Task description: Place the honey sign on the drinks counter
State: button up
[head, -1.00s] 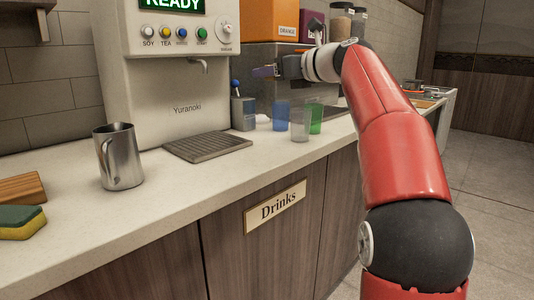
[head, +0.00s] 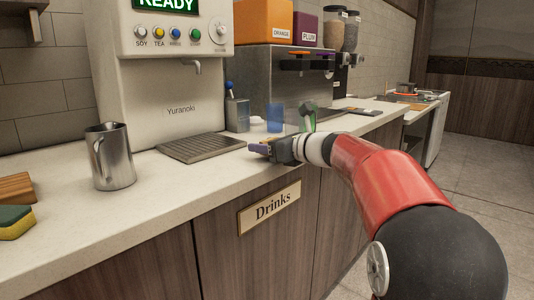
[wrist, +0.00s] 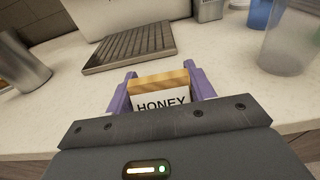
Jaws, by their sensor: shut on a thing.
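The honey sign (wrist: 160,100) shows in the wrist view as a small wooden block with a white face reading "HONEY". It sits between the two purple fingers of my gripper (wrist: 162,86), which are shut on it. In the head view my gripper (head: 260,149) is low over the front part of the drinks counter (head: 160,185), right of the drip tray. The sign cannot be made out clearly there. I cannot tell whether its base touches the counter. A "Drinks" plate (head: 269,208) is on the counter's wooden front.
The drip tray (wrist: 130,47) and a steel pitcher (head: 110,157) are to the left. A clear cup (wrist: 290,40) stands close right of my gripper, and a blue cup (head: 275,118) behind. A sponge (head: 15,222) lies far left. The counter before the drip tray is clear.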

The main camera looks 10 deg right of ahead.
jog(key=shift+f, duration=0.65)
jog(key=o, duration=1)
jog(key=shift+f, duration=0.1)
jog(key=shift+r, duration=0.25)
jog(key=v, duration=1.2)
jog(key=shift+b, duration=0.4)
jog(key=shift+f, duration=0.15)
